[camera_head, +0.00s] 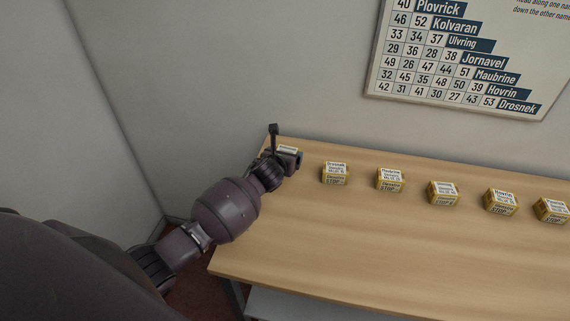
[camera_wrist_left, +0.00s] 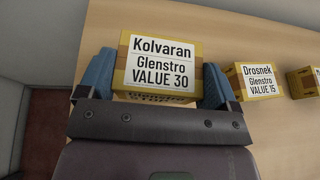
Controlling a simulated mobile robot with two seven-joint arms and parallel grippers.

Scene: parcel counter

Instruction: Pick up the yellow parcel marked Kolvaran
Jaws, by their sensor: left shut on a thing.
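The yellow parcel marked Kolvaran (camera_wrist_left: 158,65) sits between the two blue fingers of my left gripper (camera_wrist_left: 155,85) in the left wrist view. Its white label reads Kolvaran, Glenstro, VALUE 30. The gripper is shut on it. In the head view my left gripper (camera_head: 287,157) is at the far left end of the counter, and only a little of the parcel (camera_head: 288,149) shows past it. I cannot tell whether the parcel touches the counter. My right gripper is in neither view.
A row of similar yellow parcels runs right along the wooden counter (camera_head: 330,235). The nearest is the Drosnek parcel (camera_head: 335,173), also in the left wrist view (camera_wrist_left: 253,80), apart from my gripper. A chart of names and numbers (camera_head: 470,60) hangs on the wall. The counter's front is clear.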

